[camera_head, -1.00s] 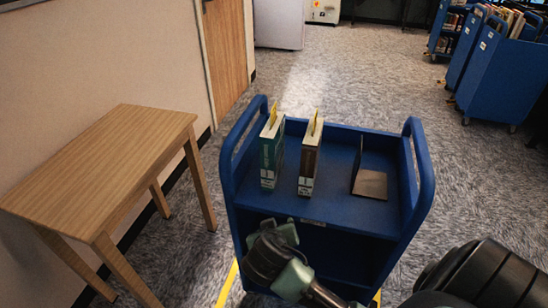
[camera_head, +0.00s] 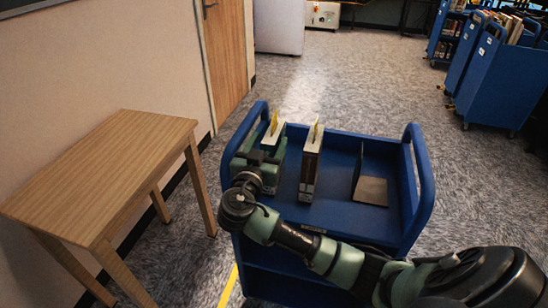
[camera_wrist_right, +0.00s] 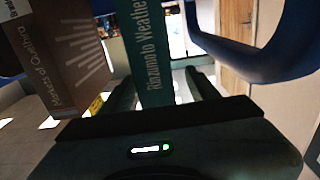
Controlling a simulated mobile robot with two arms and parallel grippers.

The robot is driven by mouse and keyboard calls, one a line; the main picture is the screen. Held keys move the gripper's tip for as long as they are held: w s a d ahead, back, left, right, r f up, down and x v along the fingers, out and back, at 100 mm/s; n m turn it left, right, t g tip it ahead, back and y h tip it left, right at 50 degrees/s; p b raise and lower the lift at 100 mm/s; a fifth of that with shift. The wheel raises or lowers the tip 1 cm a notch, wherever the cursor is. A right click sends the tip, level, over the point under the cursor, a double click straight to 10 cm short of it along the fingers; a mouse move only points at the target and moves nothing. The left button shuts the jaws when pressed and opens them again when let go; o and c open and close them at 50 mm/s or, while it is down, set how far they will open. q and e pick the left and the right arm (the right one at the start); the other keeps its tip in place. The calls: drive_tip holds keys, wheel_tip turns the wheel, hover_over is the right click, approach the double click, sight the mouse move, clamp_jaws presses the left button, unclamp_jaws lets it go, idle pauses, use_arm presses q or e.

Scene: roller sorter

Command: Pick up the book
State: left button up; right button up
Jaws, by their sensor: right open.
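A teal book (camera_head: 273,134) stands upright on the top shelf of the blue cart (camera_head: 337,222), near its left end. A yellow slip sticks up from it. My right gripper (camera_head: 260,157) is at the near side of this book and hides most of its spine. In the right wrist view, the teal spine (camera_wrist_right: 155,55) stands between the two open fingers (camera_wrist_right: 162,88). A brown book (camera_head: 311,163), also with a yellow slip, stands upright to its right; it also shows at the left of the right wrist view (camera_wrist_right: 62,50). My left gripper is out of view.
A black metal bookend (camera_head: 371,189) stands on the cart's right half. The shelf between the brown book and bookend is clear. A wooden table (camera_head: 105,170) stands left of the cart, its top bare. More blue carts (camera_head: 505,80) stand at the back right.

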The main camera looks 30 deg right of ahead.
sight(274, 134)
drive_tip(key=p+x, duration=0.1)
drive_tip(key=x, duration=0.2)
drive_tip(key=shift+w+d+r, duration=0.1)
drive_tip(key=shift+d+r, duration=0.05)
drive_tip(key=shift+d, duration=0.25)
drive_tip(key=shift+w+d, duration=0.2)
clamp_jaws()
idle(0.9)
